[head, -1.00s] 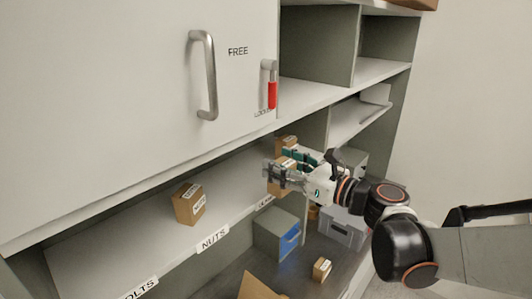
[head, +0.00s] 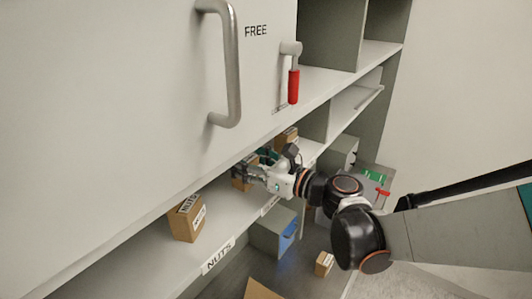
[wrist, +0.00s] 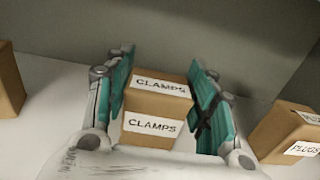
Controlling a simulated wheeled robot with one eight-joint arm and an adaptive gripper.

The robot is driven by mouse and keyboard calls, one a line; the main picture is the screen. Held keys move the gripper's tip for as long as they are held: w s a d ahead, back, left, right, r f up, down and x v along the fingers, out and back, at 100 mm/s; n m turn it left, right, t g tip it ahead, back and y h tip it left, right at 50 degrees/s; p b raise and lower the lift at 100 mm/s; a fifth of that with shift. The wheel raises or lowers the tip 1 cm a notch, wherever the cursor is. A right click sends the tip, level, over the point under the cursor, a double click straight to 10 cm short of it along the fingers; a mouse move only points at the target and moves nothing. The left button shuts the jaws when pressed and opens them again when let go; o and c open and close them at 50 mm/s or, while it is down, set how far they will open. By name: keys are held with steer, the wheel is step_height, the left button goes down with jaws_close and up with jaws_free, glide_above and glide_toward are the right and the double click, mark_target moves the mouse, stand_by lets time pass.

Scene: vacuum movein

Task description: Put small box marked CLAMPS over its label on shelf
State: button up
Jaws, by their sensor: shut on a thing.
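The small cardboard CLAMPS box (wrist: 155,112) sits between the teal finger pads of my gripper (wrist: 163,100) in the wrist view, with its two CLAMPS stickers showing. My gripper is shut on it. In the head view my gripper (head: 250,172) reaches into the open shelf, and the box (head: 240,184) shows partly behind the fingers. The box appears upright at shelf level; I cannot tell whether it touches the shelf (head: 150,247). A shelf-edge label (head: 270,205) lies below my gripper, partly hidden and unreadable here.
A NUTS box (head: 187,218) stands left, above the NUTS label (head: 218,256). A PLUGS box (wrist: 285,135) stands right of my gripper. The cabinet door with its large handle (head: 228,65) overhangs the shelf. A grey bin (head: 275,232) and small box (head: 324,263) are below.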

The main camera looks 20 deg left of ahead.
steer(key=shift+s+d+r, duration=0.15)
steer(key=shift+s+d, duration=0.05)
steer(key=shift+s, duration=0.1)
steer(key=o, duration=1.2)
steer(key=shift+w+a+f, duration=0.1)
steer(key=shift+w+f, duration=0.05)
steer(key=shift+f, duration=0.05)
steer(key=shift+r, duration=0.25)
